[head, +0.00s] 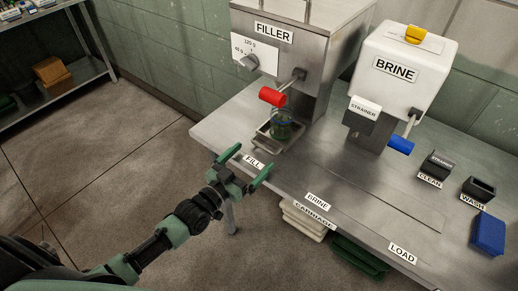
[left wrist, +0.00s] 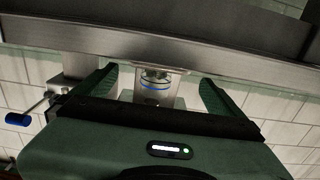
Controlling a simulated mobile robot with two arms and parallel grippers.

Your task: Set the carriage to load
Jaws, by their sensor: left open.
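The carriage (head: 264,143) is a small metal tray at the FILL end of the steel counter, under the filler (head: 309,62). A glass jar with dark green contents (head: 281,126) stands on it. My left gripper (head: 246,164) is open and empty at the counter's front edge near the FILL label, apart from the carriage. In the left wrist view, a jar with a blue band (left wrist: 155,84) shows between the open fingers, beyond them. The LOAD label (head: 402,253) is at the counter's right front. My right gripper is in neither view.
A groove (head: 390,192) runs along the clear counter toward LOAD. The filler's red handle (head: 272,96) overhangs near the jar. The brine unit (head: 404,72) has a blue handle (head: 400,146). Strainer holders (head: 436,165) and a blue block (head: 488,233) stand at right. Crates (head: 303,221) sit below.

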